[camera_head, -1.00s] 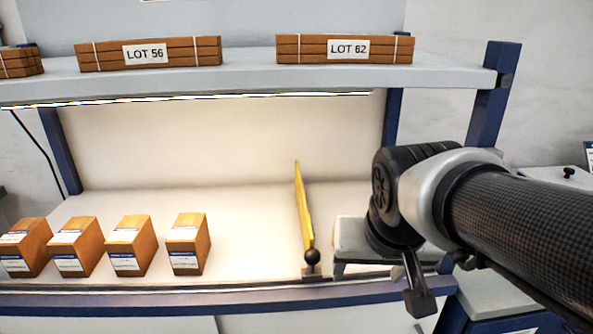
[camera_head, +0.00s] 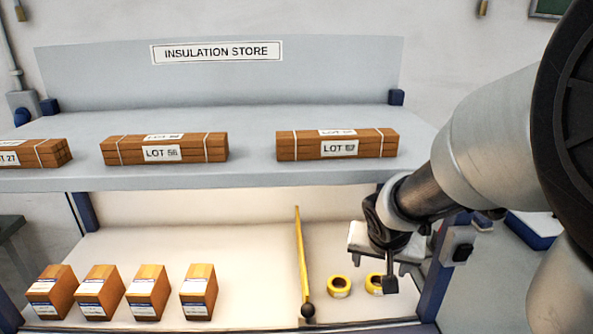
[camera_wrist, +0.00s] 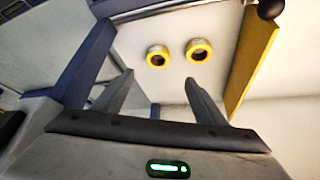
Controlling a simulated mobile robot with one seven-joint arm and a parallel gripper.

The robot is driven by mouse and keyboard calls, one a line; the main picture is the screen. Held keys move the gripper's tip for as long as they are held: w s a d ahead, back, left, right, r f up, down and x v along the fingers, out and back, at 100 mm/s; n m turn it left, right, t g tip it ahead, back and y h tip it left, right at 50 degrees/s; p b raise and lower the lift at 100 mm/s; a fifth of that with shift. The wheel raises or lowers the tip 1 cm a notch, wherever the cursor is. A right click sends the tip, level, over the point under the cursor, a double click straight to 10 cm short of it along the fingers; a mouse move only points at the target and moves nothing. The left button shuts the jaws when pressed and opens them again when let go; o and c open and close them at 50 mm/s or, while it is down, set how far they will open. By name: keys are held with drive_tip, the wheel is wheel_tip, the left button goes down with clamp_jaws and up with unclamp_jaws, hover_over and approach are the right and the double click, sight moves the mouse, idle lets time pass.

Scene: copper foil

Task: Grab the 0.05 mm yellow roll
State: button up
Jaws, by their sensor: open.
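Two yellow rolls lie on the lower shelf, right of the yellow divider: a left one (camera_head: 339,293) and a right one (camera_head: 372,289), partly behind my gripper (camera_head: 391,283). The wrist view shows two yellow rolls with round openings, one at left (camera_wrist: 149,62) and one at right (camera_wrist: 208,54), beyond the fingertips. Their thickness marks are not readable, so I cannot tell which is 0.05 mm. My gripper (camera_wrist: 160,78) is open, with nothing between its two fingers in the wrist view.
The yellow divider (camera_head: 300,250) ends in a dark ball at the shelf's front. Several brown labelled boxes (camera_head: 146,298) stand left of it, with bare shelf between. The upper shelf (camera_head: 255,172) holds strapped brown LOT bundles (camera_head: 337,144). A blue post (camera_head: 437,285) stands at right.

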drive_tip(key=b, duration=0.3)
hover_over(375, 290)
drive_tip(key=f, duration=0.6)
drive_tip(key=shift+s+a+f, duration=0.25)
drive_tip(key=shift+s+a, duration=0.05)
drive_tip(key=shift+d+b+x, duration=0.2)
drive_tip(key=shift+b+x, duration=0.7)
drive_tip(key=shift+x, duration=1.8)
drive_tip(key=shift+s, duration=0.15)
drive_tip(key=shift+r, duration=0.1)
drive_tip(key=c, duration=1.1)
drive_tip(key=shift+c, duration=0.2)
